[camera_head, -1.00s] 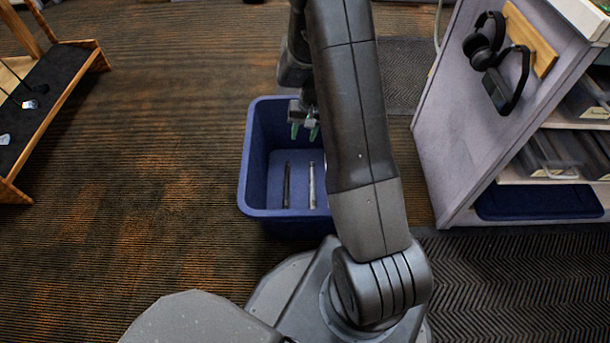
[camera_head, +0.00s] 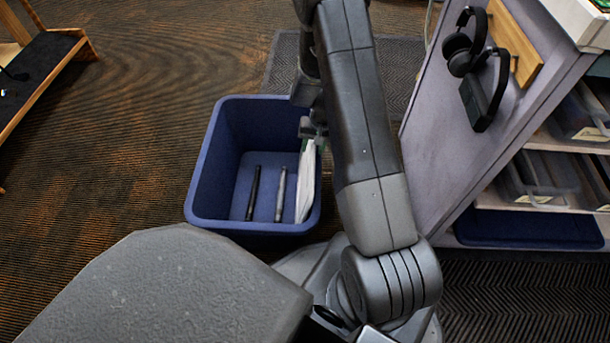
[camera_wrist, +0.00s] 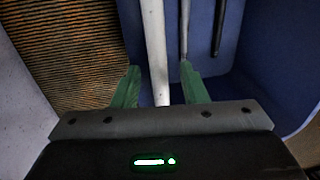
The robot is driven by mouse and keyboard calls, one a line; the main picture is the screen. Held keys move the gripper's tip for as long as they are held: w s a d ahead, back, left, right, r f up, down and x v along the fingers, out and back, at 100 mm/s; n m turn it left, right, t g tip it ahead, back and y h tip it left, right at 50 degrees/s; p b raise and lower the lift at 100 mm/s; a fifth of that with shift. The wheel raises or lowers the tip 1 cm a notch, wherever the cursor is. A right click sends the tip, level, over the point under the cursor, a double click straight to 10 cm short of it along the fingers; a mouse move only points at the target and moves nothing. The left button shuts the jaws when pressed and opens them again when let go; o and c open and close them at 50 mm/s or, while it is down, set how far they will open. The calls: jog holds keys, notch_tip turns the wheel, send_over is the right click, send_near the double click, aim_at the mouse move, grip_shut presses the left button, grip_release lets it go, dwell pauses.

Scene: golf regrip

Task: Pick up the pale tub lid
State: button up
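The pale lid (camera_head: 305,182) stands nearly on edge inside the blue tub (camera_head: 203,185), along its right side. In the wrist view the lid (camera_wrist: 155,45) shows as a thin white strip. My gripper (camera_head: 313,138) is at the top of the lid, partly hidden by my arm. In the wrist view my gripper (camera_wrist: 160,88) is open, with one green finger on each side of the lid's edge and gaps visible on both sides.
A grey rod (camera_head: 280,195) and a black rod (camera_head: 253,193) lie in the tub left of the lid. A shelf unit (camera_head: 440,135) with headphones (camera_head: 467,45) hung on its side stands at right. The ribbed floor (camera_head: 120,150) left of the tub is clear.

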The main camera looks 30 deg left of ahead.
jog(key=shift+r, duration=0.1)
jog(key=shift+c, duration=0.2)
grip_shut()
notch_tip(320, 180, up, 28)
jog(key=p, duration=1.3)
jog(key=shift+p, duration=0.35)
